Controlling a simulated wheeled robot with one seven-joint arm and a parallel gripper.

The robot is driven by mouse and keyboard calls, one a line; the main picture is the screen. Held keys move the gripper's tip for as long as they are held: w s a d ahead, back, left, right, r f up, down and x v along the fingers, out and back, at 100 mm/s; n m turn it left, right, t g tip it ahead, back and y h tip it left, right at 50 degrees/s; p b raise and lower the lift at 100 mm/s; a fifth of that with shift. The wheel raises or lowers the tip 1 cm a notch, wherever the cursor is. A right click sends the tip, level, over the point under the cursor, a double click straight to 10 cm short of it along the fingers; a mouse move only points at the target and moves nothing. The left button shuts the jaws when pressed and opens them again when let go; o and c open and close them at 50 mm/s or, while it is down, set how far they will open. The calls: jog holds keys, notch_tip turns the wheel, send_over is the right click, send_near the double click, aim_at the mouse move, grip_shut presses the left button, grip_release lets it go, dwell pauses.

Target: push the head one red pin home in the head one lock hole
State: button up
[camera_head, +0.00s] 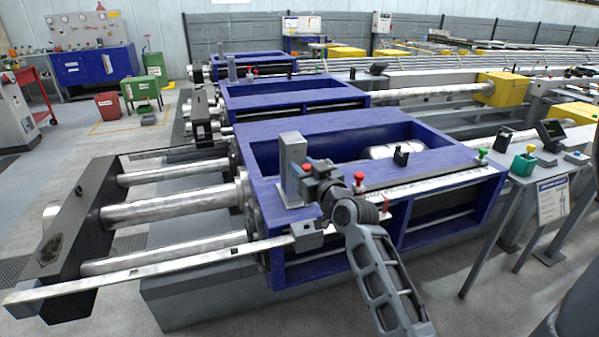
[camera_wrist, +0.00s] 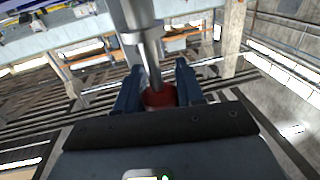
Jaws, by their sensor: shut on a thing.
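In the wrist view, my gripper (camera_wrist: 158,88) has its two blue fingers on either side of a red pin head (camera_wrist: 159,97). The fingers are shut on it. A bright metal shank runs on from the red head toward a wider grey cylinder (camera_wrist: 138,15). How deep the pin sits cannot be told, and no hole mouth shows. In the head view, my gripper (camera_head: 318,187) is at the near blue head frame (camera_head: 430,165), close beside an upright grey block (camera_head: 292,165). A small red knob (camera_head: 306,168) shows at that block. Another red knob (camera_head: 359,178) stands just right of my wrist.
A long flat scaled bar (camera_head: 150,268) runs along the frame's front side. A green-topped knob (camera_head: 482,155) and a small black fitting (camera_head: 401,156) stand on the frame to the right. A control stand (camera_head: 540,185) is farther right. More blue frames lie behind.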

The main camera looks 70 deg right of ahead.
notch_tip(320, 180, down, 6)
jog(key=b, duration=0.6)
jog(key=shift+a, duration=0.1)
jog(key=shift+f+b, duration=2.7)
jog(key=shift+b, duration=0.1)
dwell(2.0)
jog(key=o, duration=1.2)
jog(key=shift+s, duration=0.1)
jog(key=v, duration=0.7)
jog(key=shift+s+a, duration=0.2)
jog(key=shift+a, duration=0.1)
